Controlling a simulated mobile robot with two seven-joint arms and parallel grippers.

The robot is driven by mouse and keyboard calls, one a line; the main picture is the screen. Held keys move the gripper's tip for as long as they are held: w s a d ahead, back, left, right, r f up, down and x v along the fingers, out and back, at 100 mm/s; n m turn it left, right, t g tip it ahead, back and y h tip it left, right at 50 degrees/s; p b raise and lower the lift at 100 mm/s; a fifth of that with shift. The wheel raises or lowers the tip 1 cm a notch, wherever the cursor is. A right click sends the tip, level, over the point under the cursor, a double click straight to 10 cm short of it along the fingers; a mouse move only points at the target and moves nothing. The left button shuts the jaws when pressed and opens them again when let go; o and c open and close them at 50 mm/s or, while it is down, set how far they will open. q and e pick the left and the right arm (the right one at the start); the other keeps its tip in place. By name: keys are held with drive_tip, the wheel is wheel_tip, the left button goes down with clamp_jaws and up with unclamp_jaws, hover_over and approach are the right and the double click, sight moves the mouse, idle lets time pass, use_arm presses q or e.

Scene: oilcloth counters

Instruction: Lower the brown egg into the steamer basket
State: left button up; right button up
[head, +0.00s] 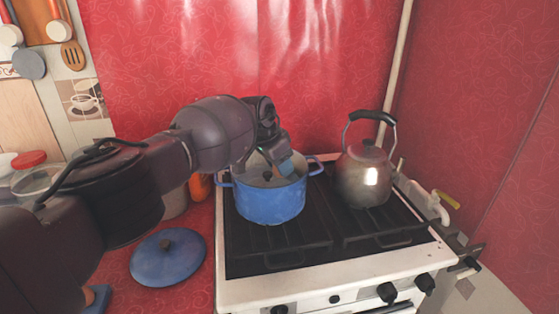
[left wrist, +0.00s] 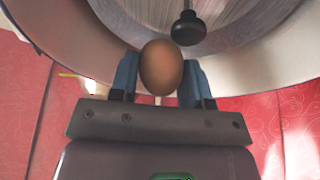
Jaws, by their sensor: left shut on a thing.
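The brown egg (left wrist: 161,67) sits between the two blue fingertips of my left gripper (left wrist: 161,82) in the left wrist view. The gripper is shut on it. In the head view my left gripper (head: 284,165) reaches down at the mouth of the blue pot (head: 270,205), and I cannot make out the egg there. The steamer basket (head: 250,179) is inside the pot, with a dark knob standing at its middle. In the left wrist view the basket (left wrist: 145,12) and its black knob (left wrist: 188,28) are close to the egg. I cannot tell whether the egg touches the basket.
The pot stands on the back left of the stove (head: 290,291). A metal kettle (head: 364,178) stands to its right. A blue lid (head: 168,258) lies on the red counter left of the stove. The front of the stove's grates is clear.

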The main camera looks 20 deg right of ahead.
drive_tip(key=shift+w+a+r, duration=0.2)
drive_tip(key=shift+w+a, duration=0.05)
drive_tip(key=shift+w, duration=0.2)
use_arm(q)
drive_tip(key=shift+f, duration=0.35)
use_arm(e)
drive_tip(key=shift+s+d+f, duration=0.25)
drive_tip(key=shift+s, duration=0.2)
use_arm(q)
drive_tip(key=shift+f, duration=0.25)
use_arm(e)
drive_tip(key=shift+a, duration=0.2)
drive_tip(key=shift+w, duration=0.25)
use_arm(q)
drive_tip(key=o, duration=0.7)
use_arm(e)
drive_tip(key=shift+d+r, duration=0.1)
drive_tip(key=shift+s, duration=0.1)
